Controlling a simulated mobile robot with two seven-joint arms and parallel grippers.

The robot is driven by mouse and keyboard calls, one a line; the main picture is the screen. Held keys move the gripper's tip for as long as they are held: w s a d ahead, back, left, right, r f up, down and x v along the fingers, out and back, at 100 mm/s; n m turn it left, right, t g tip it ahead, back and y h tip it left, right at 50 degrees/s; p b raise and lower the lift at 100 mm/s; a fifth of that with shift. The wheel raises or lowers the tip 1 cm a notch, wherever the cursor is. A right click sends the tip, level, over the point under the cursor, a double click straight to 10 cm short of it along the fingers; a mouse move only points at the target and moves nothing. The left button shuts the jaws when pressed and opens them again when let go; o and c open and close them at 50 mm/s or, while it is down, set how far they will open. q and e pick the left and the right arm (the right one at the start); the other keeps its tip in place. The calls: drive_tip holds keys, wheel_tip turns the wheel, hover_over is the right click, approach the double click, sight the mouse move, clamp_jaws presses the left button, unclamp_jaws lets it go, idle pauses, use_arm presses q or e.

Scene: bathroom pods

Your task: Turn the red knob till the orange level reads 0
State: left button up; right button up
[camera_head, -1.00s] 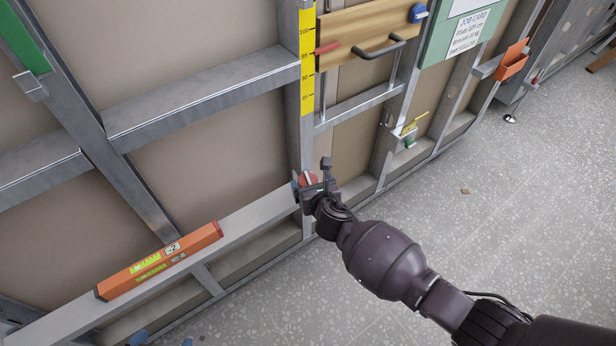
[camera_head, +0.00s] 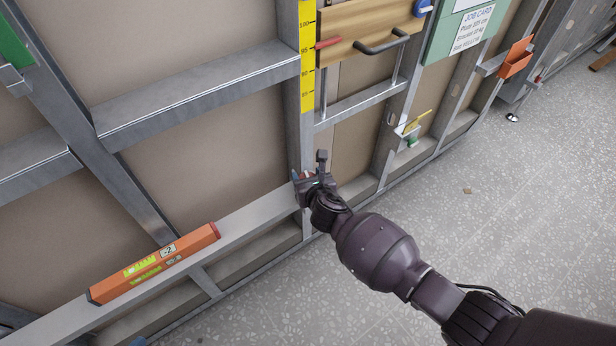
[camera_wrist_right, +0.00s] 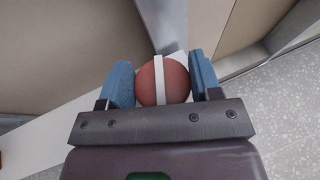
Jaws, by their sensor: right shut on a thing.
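The red knob (camera_wrist_right: 174,84) is round with a white stripe across its face, seen in the right wrist view. My right gripper (camera_head: 309,178) is shut on it, with one blue finger pad (camera_wrist_right: 119,84) on each side; the stripe runs nearly upright between the pads. In the head view the gripper mostly hides the knob, at the foot of the upright post. The orange level (camera_head: 155,263) lies along the sloping pale rail (camera_head: 249,219), left of the gripper. Its small display (camera_head: 168,251) appears to read -2. My left gripper is not in view.
A yellow scale (camera_head: 307,60) is on the post above the gripper. A wooden board (camera_head: 350,35) with a dark handle is right of it. An orange holder (camera_head: 515,60) sticks out at upper right. The speckled floor (camera_head: 500,220) at right is mostly clear.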

drive_tip(key=shift+m+h, duration=0.4)
drive_tip(key=shift+h, duration=0.1)
drive_tip(key=m+h, duration=0.3)
drive_tip(key=h, duration=0.1)
drive_tip(key=shift+s+f+m+t, duration=0.1)
drive_tip(key=shift+m+t, duration=0.2)
drive_tip(key=shift+m, duration=0.1)
drive_tip(key=shift+f+m+h, duration=0.1)
drive_tip(key=shift+m+h, duration=0.6)
drive_tip(key=shift+h, duration=0.4)
drive_tip(key=shift+s+d+f, duration=0.1)
drive_tip(key=shift+f, duration=0.1)
drive_tip(key=o, duration=0.9)
drive_tip(key=shift+o, duration=0.2)
drive_tip(key=shift+r, duration=0.25)
drive_tip(key=shift+r, duration=0.15)
